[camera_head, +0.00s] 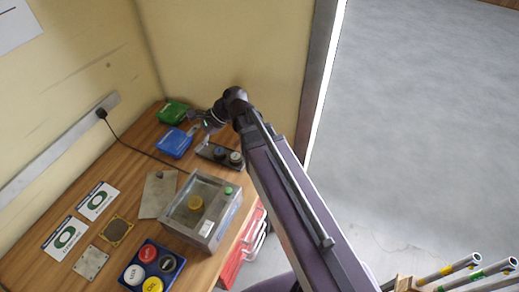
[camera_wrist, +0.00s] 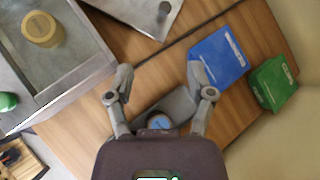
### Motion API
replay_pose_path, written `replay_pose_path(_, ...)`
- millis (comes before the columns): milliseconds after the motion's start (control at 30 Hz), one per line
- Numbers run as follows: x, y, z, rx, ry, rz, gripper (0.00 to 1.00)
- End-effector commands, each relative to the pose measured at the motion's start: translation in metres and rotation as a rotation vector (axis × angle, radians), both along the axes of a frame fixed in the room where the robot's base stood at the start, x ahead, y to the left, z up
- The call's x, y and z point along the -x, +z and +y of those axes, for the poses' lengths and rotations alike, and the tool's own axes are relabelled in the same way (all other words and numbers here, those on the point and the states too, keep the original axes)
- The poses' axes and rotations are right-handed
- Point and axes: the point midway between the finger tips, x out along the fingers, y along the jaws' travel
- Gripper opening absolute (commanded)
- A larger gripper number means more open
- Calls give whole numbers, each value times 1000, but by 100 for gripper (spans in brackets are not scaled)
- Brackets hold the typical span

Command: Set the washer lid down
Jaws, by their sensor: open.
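The box also shows at the left of the wrist view (camera_wrist: 72,78). My gripper (camera_head: 203,127) is beyond the box, over a dark holder (camera_head: 212,155) with round knobs. In the wrist view my gripper (camera_wrist: 160,72) is open, with nothing between its fingertips.
A blue box (camera_head: 174,143) and a green box (camera_head: 172,111) lie near my gripper. A grey plate (camera_head: 158,195) lies left of the grey box. A blue tray (camera_head: 177,270) holds several coloured round caps. Cards and small plates lie at the left. A wall closes the back.

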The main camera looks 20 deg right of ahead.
Motion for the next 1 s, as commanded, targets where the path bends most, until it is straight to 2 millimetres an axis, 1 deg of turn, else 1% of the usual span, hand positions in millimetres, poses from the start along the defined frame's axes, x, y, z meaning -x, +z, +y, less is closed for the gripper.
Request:
replay_pose_path(100, 7, -15, -26, 112, 111, -130, 69)
replay_pose_path(300, 18, -38, -73, 308, 345, -320, 69)
replay_pose_path(500, 29, -53, -123, 490, 616, -452, 69)
replay_pose_path(700, 42, -61, -170, 634, 893, -516, 69)
replay_pose_path(833, 47, -62, -190, 686, 1021, -528, 69)
replay_pose_path(900, 49, -62, -196, 703, 1064, -529, 69)
replay_pose_path(1000, 50, -62, -201, 713, 1096, -530, 69)
